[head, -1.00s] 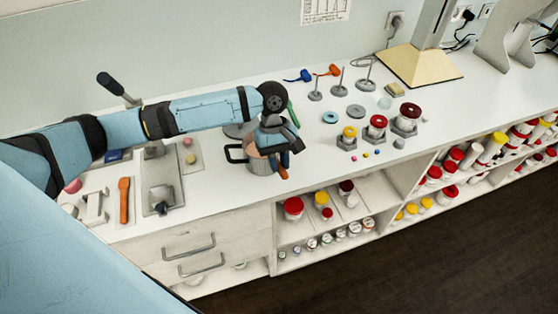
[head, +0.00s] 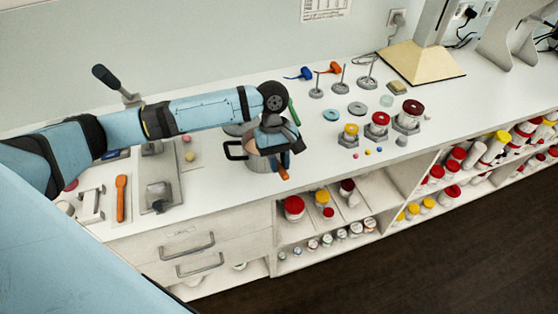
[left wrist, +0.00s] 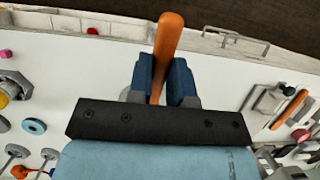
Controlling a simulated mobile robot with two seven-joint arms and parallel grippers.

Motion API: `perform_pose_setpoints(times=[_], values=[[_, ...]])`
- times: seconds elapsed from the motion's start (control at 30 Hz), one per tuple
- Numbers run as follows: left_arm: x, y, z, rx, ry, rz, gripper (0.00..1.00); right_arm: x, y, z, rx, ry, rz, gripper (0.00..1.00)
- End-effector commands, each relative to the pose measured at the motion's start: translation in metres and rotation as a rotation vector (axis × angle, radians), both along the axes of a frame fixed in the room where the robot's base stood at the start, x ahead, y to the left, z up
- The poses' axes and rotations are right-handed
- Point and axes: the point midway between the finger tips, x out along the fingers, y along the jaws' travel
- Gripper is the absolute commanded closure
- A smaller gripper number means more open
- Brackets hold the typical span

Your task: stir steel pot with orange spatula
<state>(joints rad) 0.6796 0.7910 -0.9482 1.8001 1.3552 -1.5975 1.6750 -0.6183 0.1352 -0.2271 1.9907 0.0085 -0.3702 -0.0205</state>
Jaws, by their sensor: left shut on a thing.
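The steel pot (head: 259,164) with a dark side handle stands near the counter's front edge in the head view. My left gripper (head: 279,150) is over the pot and hides most of its opening. It is shut on the orange spatula (head: 283,172), whose handle end sticks out toward the front of the counter. In the left wrist view the orange handle (left wrist: 168,45) rises between the two blue fingers of my left gripper (left wrist: 165,80). The spatula's lower end is hidden, so I cannot tell how deep it sits in the pot. My right gripper is not in view.
Another orange utensil (head: 121,198) lies on the counter at left, beside a grey metal tray (head: 170,188). Several jars with coloured rings (head: 377,125) and metal stands (head: 340,82) are right of the pot. Open shelves with jars are below. A green-handled thing (head: 294,111) is behind the gripper.

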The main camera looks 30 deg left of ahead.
Motion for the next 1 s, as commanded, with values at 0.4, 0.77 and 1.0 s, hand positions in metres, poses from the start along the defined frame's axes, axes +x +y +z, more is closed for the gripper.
perform_pose_setpoints(times=[0.4,0.77,1.0], values=[[0.000,0.000,-0.006,-0.001,0.000,-0.001,1.00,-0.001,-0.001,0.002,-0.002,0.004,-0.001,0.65],[0.000,0.000,-0.010,-0.001,0.001,0.000,1.00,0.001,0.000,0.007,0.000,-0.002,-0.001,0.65],[0.000,0.000,-0.010,0.000,0.000,0.000,1.00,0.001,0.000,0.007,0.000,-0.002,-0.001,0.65]])
